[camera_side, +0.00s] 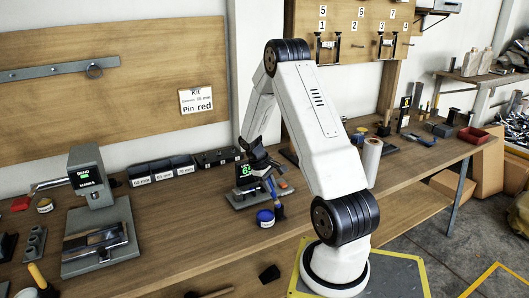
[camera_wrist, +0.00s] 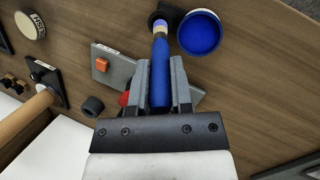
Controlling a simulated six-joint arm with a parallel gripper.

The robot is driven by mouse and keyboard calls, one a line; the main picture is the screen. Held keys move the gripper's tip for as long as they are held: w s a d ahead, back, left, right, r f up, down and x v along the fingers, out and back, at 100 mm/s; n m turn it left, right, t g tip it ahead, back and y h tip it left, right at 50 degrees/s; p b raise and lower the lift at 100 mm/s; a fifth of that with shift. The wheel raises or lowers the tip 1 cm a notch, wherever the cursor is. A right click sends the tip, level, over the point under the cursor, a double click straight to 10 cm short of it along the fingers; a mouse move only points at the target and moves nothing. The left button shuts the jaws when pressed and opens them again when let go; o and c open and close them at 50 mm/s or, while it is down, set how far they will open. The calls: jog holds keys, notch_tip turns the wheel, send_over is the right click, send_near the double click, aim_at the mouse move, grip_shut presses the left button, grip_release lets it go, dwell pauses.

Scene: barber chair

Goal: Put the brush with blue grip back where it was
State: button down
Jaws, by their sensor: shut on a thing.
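My gripper (camera_side: 263,168) is shut on the blue grip of the brush (camera_side: 273,187), in front of the bench's middle section. In the wrist view the brush (camera_wrist: 161,75) lies between the two grey fingers of my gripper (camera_wrist: 160,83). Its pale band and far end point at a small dark round piece (camera_wrist: 172,12) beside a blue-topped pot (camera_wrist: 199,33). I cannot tell whether the brush end is in that piece or above it. In the side view the pot (camera_side: 265,218) stands just left of the brush's lower end.
A grey plate with an orange button (camera_wrist: 102,64) lies close to my gripper. A device with a green display (camera_side: 245,170) stands behind it. A white roll (camera_side: 372,160) stands to the right.

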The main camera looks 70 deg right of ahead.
jog(key=shift+f, duration=0.6)
jog(key=c, duration=0.5)
grip_release()
jog(key=shift+c, duration=0.2)
jog(key=shift+r, duration=0.15)
jog(key=shift+r, duration=0.45)
jog(key=v, duration=1.2)
